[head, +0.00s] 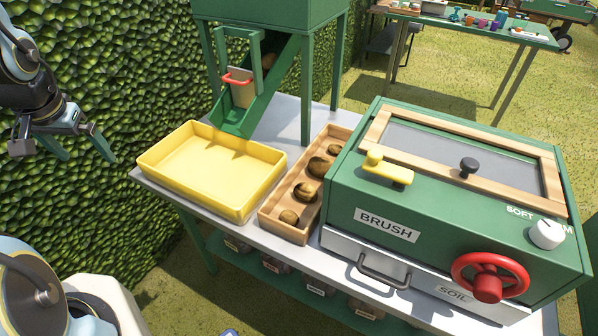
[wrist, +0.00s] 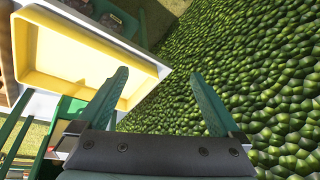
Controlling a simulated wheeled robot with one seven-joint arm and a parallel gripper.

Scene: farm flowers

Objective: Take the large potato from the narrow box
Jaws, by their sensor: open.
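A narrow wooden box (head: 272,222) stands on the grey table between the yellow tray and the green machine. Several brown potatoes lie in it in a row. My gripper (head: 84,154) is at the left in the head view, beyond the tray's left side, open and empty. In the wrist view my gripper (wrist: 165,100) shows two spread green fingers with hedge between them. Only a sliver of the wooden box shows at that view's left edge.
The empty yellow tray (head: 165,178) lies between my gripper and the box. The green brush machine (head: 345,195) with a red wheel stands right against the box. A green chute (head: 236,118) and frame legs rise behind. A hedge (head: 120,75) borders the left.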

